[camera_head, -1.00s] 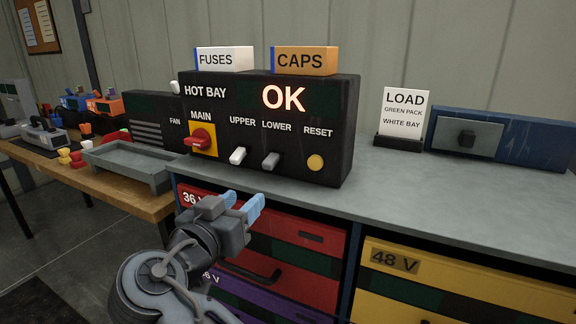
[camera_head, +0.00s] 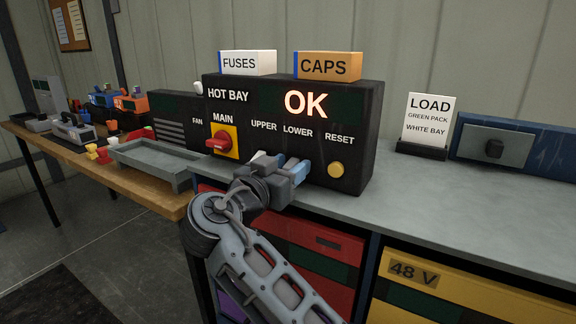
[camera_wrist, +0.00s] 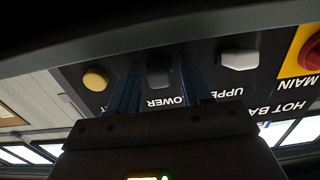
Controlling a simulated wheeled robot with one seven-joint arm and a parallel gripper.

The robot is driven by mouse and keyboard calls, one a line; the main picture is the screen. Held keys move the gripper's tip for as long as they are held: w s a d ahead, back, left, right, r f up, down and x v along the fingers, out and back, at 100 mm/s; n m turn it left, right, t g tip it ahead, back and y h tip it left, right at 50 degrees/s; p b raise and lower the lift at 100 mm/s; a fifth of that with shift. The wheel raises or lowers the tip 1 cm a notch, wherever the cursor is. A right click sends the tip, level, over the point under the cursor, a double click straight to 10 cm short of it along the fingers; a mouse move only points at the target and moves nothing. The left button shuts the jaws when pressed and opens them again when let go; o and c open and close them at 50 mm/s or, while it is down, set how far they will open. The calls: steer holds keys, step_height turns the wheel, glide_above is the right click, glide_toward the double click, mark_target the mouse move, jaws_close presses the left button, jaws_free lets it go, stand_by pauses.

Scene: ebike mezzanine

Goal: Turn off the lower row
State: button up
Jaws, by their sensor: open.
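The black HOT BAY panel (camera_head: 345,115) stands on the bench with MAIN, UPPER, LOWER and RESET controls and a lit OK display (camera_head: 306,103). My gripper (camera_head: 290,170) is in front of the LOWER switch and hides it in the head view. In the wrist view, the grey LOWER switch (camera_wrist: 159,74) lies between my two blue fingers, which are open on either side of it; contact cannot be told. The pale UPPER switch (camera_wrist: 239,59) is beside them in the wrist view and mostly hidden by my gripper in the head view.
The red MAIN knob (camera_head: 217,143) on its yellow plate and the yellow RESET button (camera_head: 336,170) flank the switches. FUSES (camera_head: 247,63) and CAPS (camera_head: 327,66) boxes sit on top. A grey tray (camera_head: 150,160) is at the left.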

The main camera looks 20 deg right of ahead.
jaws_close()
steer(key=f+b, duration=0.1)
steer(key=b, duration=0.2)
steer(key=shift+h+b, duration=0.3)
steer(key=shift+b, duration=0.05)
steer(key=shift+t+b, duration=0.4)
steer(key=shift+b, duration=0.7)
steer(key=shift+r+h+b, duration=0.1)
steer(key=shift+h+b, duration=0.4)
steer(key=shift+b, duration=0.25)
steer(key=shift+r, duration=0.1)
jaws_free()
